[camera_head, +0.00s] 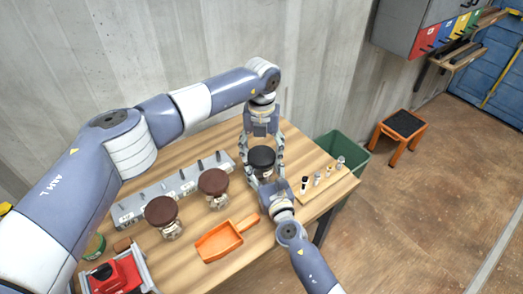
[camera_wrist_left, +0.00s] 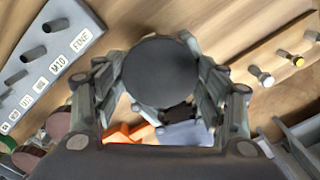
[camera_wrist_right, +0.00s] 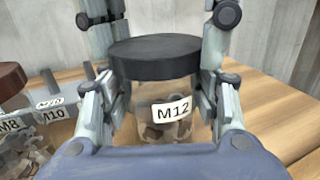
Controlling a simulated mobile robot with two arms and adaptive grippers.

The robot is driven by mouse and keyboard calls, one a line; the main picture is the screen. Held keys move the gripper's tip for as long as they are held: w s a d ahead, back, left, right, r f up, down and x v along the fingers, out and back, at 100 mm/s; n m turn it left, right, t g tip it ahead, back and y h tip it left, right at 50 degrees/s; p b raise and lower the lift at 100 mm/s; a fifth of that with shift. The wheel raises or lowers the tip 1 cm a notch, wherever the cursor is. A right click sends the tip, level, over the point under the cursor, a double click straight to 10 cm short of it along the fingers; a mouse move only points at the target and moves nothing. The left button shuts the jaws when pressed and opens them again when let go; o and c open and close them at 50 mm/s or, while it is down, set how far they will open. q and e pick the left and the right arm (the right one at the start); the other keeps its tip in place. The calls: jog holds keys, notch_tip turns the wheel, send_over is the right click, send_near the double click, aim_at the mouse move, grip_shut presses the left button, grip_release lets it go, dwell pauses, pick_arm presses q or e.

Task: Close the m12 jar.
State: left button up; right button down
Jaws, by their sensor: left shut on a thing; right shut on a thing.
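The M12 jar (camera_wrist_right: 165,110) is clear glass with small dark parts inside and stands upright on the table. Its black lid (camera_wrist_right: 155,57) sits level on top; I cannot tell how tight it is. The lid also shows in the head view (camera_head: 262,157) and the left wrist view (camera_wrist_left: 160,72). My left gripper (camera_head: 263,151) comes from above, shut on the lid's sides. My right gripper (camera_wrist_right: 163,112) comes from the front side, shut around the glass body below the lid. In the head view the jar body is mostly hidden by my right gripper.
Two brown-lidded jars (camera_head: 214,182) (camera_head: 162,211) stand to the left before a grey labelled peg rack (camera_head: 190,183). An orange scoop (camera_head: 226,240) lies in front. A board with several small pieces (camera_head: 318,179) is at right, and a green bin (camera_head: 347,150) stands beyond the table edge.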

pick_arm(q)
jog(key=m, duration=0.7)
jog(key=shift+f, duration=0.1)
jog(key=m, duration=0.8)
jog(key=shift+m, duration=0.4)
jog(key=o, duration=1.2)
jog(key=shift+o, duration=0.2)
notch_tip(320, 180, up, 12)
